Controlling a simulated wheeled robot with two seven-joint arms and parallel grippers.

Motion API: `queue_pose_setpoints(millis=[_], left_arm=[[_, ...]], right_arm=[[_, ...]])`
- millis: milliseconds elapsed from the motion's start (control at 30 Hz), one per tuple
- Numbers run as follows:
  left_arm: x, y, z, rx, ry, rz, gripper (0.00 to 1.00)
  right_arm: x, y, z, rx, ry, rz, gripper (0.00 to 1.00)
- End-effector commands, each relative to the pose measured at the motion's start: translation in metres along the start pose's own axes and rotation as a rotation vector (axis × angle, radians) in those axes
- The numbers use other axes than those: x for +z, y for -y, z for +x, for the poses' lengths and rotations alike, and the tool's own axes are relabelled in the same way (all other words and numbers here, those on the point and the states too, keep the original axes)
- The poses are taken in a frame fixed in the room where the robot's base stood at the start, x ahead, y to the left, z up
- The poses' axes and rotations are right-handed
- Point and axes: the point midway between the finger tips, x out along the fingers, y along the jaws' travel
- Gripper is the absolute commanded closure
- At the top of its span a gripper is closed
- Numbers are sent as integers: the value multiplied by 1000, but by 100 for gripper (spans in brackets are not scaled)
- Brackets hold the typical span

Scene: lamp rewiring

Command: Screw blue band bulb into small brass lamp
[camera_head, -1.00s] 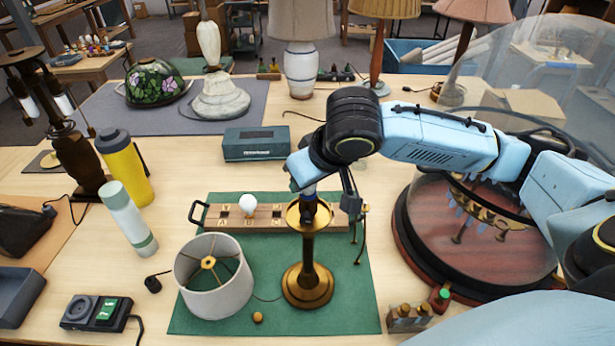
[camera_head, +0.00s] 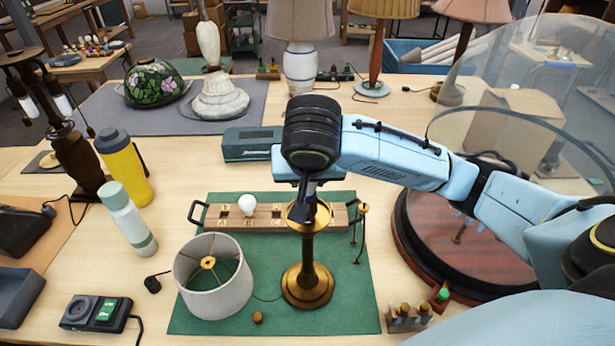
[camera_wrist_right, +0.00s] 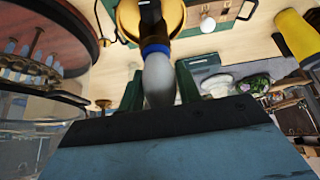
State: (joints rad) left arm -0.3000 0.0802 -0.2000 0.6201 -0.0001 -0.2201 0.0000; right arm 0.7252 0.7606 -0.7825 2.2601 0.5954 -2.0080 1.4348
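The small brass lamp (camera_head: 307,284) stands upright on the green mat (camera_head: 350,310), with a dished brass cup at its top. My right gripper (camera_head: 308,190) points down directly above that cup. In the right wrist view, the blue band bulb (camera_wrist_right: 159,82) sits between the two dark green fingers of my right gripper (camera_wrist_right: 161,85), which appear closed on its pale glass. Its blue band faces the yellow-lit brass cup (camera_wrist_right: 178,15). The bulb's base is hidden, so I cannot tell how deep it sits. My left gripper is not in view.
A wooden bulb tray (camera_head: 275,217) with a white bulb (camera_head: 247,204) lies behind the lamp. A lampshade (camera_head: 213,277) stands left of it. A round wooden base with a clear dome (camera_head: 470,245) is at right. A grey-green box (camera_head: 246,145) stands behind.

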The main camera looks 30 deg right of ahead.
Motion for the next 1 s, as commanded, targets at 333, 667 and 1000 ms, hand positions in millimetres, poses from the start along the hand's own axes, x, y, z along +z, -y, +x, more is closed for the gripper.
queue_pose_setpoints(millis=[333, 667, 1000], left_arm=[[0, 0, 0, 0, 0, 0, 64], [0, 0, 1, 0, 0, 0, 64], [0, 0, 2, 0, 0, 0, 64]], right_arm=[[0, 0, 0, -1, 0, -2, 42], [-2, 1, -10, -6, -5, -5, 42], [-2, 1, -44, -5, -6, -5, 42]])
